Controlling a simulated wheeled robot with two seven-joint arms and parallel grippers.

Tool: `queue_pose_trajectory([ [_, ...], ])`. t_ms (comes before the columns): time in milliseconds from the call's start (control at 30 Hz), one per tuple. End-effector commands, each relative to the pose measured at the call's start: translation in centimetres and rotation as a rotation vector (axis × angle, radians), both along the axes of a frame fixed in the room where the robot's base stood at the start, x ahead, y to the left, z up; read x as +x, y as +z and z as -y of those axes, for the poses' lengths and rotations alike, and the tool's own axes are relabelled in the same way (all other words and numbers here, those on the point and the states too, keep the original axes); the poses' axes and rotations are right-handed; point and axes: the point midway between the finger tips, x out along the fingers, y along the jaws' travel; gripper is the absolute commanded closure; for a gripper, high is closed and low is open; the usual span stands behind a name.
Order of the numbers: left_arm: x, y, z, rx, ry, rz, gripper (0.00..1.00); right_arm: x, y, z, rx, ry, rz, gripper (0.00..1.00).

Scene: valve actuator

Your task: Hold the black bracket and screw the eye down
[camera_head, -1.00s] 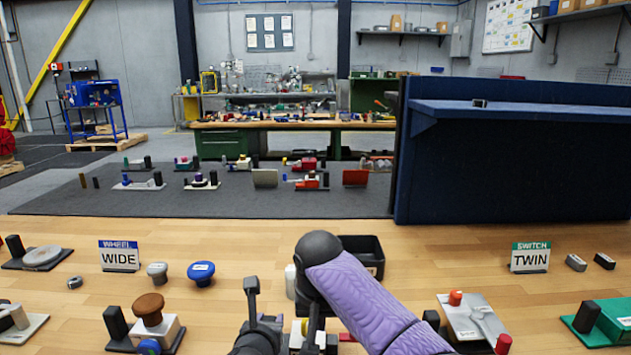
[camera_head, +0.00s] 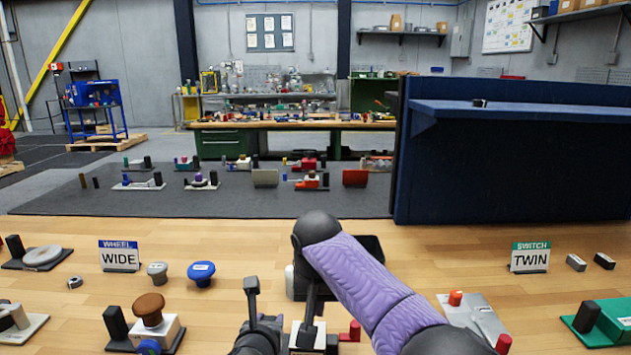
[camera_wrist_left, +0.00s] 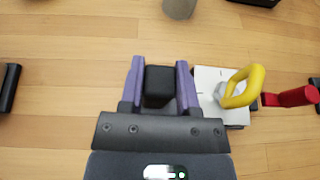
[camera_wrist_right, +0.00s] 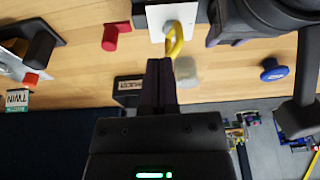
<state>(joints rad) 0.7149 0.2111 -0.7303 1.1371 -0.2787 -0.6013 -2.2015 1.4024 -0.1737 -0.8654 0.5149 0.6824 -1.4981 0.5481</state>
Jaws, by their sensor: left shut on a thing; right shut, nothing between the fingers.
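The black bracket (camera_wrist_left: 158,84) stands between the purple fingers of my left gripper (camera_wrist_left: 159,75), which is shut on it. Beside it is the white block (camera_wrist_left: 208,112) with the yellow eye (camera_wrist_left: 240,87) standing above it on a grey collar. A red handle (camera_wrist_left: 290,97) sticks out to the right. In the right wrist view, the shut, empty fingers of my right gripper (camera_wrist_right: 158,66) are at the near edge of the eye (camera_wrist_right: 174,42); whether they touch it I cannot tell. In the head view, my right gripper (camera_head: 309,322) points down over the block and hides the eye.
A dark tray (camera_head: 371,248) lies behind my right arm. A blue knob (camera_head: 201,272), a grey knob (camera_head: 157,272) and a brown-knobbed unit (camera_head: 149,308) stand to the left. A plate with red knobs (camera_head: 470,312) is at the right. Signs read WIDE (camera_head: 120,257) and TWIN (camera_head: 529,258).

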Motion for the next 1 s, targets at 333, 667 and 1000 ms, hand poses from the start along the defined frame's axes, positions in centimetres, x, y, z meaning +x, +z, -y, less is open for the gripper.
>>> queue_pose_trajectory([
  [333, -0.1, -0.4, -0.1, 0.002, 0.003, -0.009, 1.00, 0.0, -4.1, 0.0, -0.001, 0.000, 0.000, 1.00],
  [667, -0.1, -0.4, -0.1, 0.002, 0.003, -0.009, 1.00, -0.1, -4.2, 0.0, 0.001, 0.003, -0.001, 1.00],
  [1000, -0.1, -0.4, -0.1, 0.002, 0.003, -0.008, 1.00, -0.7, -2.3, 0.3, 0.000, 0.001, 0.002, 1.00],
])
